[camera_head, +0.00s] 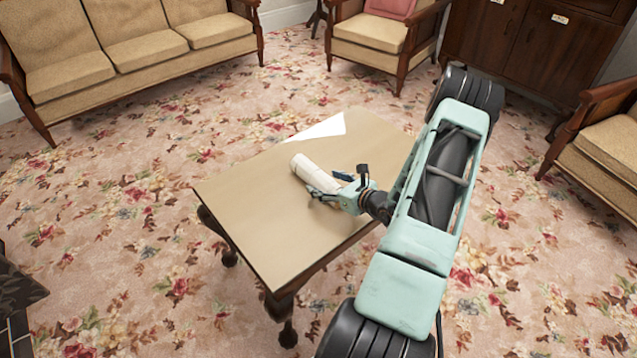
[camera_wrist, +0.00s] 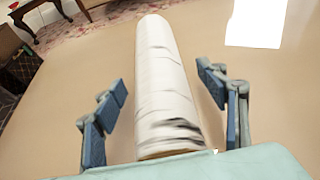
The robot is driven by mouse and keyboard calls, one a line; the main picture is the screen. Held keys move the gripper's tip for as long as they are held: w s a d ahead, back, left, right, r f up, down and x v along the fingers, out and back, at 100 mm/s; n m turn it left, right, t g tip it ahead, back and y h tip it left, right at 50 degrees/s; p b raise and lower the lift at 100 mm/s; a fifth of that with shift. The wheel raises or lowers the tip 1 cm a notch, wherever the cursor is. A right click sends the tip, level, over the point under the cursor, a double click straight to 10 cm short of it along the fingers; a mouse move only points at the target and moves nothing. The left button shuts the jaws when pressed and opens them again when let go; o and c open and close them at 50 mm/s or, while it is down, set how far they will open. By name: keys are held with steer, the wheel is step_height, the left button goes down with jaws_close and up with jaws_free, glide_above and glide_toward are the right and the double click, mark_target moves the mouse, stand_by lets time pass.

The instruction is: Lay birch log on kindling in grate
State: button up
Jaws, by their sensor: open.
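The birch log (camera_head: 312,170) is a white cylinder with dark bark marks, lying on the tabletop (camera_head: 255,190). In the wrist view the log (camera_wrist: 165,85) runs away from me, its near end close to my palm. My gripper (camera_head: 335,185) is at the table with its fingers open. In the wrist view the gripper (camera_wrist: 163,110) has one blue finger on each side of the log, with a visible gap on both sides. The kindling and grate cannot be made out in either view.
A white sheet-like patch (camera_head: 322,128) lies at the table's far edge. A sofa (camera_head: 120,45), an armchair (camera_head: 375,35) and a dark cabinet (camera_head: 530,40) stand behind. Another armchair (camera_head: 600,140) is at the right. The floral carpet (camera_head: 120,215) is open left of the table.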

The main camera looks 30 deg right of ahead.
steer(key=shift+x, duration=1.05)
steer(key=c, duration=1.4)
steer(key=shift+r, duration=0.1)
steer(key=c, duration=0.3)
steer(key=shift+r, duration=0.1)
steer(key=shift+c, duration=0.2)
